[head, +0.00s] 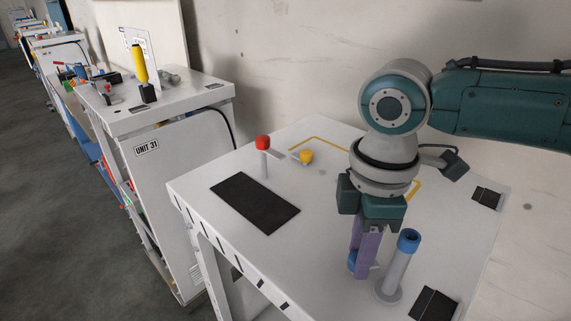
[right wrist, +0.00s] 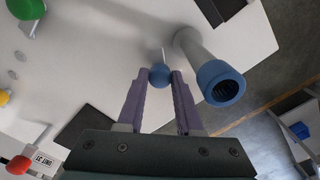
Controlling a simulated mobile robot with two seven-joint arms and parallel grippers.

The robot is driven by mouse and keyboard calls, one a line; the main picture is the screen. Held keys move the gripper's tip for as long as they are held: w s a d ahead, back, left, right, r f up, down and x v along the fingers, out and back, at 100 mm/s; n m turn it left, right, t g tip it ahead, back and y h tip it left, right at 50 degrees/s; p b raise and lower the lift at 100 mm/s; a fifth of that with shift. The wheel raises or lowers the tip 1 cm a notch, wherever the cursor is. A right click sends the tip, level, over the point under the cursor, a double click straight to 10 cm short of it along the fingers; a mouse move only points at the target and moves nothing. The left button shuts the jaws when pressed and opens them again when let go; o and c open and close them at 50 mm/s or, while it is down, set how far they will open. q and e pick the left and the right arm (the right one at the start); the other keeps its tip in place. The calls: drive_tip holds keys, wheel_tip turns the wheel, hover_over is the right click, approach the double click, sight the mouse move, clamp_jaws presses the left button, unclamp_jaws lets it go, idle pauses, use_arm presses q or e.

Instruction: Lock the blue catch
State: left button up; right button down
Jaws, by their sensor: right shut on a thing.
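The blue catch shows as a round blue knob (right wrist: 160,76) on a thin pale stem in the right wrist view. My right gripper (right wrist: 160,72) has its purple fingertips on either side of the knob and is shut on it. In the head view the same gripper (head: 361,270) points down at the table, and only a bit of the blue knob (head: 352,259) shows beside the fingers. The catch's base and its exact lever angle are hard to make out. My left gripper is out of view.
A grey tube with a blue rim (head: 408,241) stands close right of the fingers. A red knob (head: 263,142) stands upright on a post; a yellow knob (head: 306,157) sits low. A green knob (right wrist: 25,8) shows in the wrist view. A black mat (head: 254,203) lies left.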

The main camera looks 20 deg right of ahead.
drive_tip(key=m+p, duration=0.1)
drive_tip(key=m, duration=0.1)
drive_tip(key=m+p, duration=0.3)
drive_tip(key=shift+a+r+m, duration=0.1)
drive_tip(key=shift+r+m, duration=0.15)
drive_tip(key=shift+m, duration=0.05)
drive_tip(key=m+p, duration=0.1)
drive_tip(key=m, duration=0.2)
drive_tip(key=shift+p, duration=0.35)
drive_tip(key=shift+f+m+p, duration=0.15)
drive_tip(key=shift+m+p, duration=0.35)
drive_tip(key=shift+m, duration=0.8)
drive_tip(key=c, duration=0.8)
unclamp_jaws()
drive_tip(key=shift+c, duration=0.2)
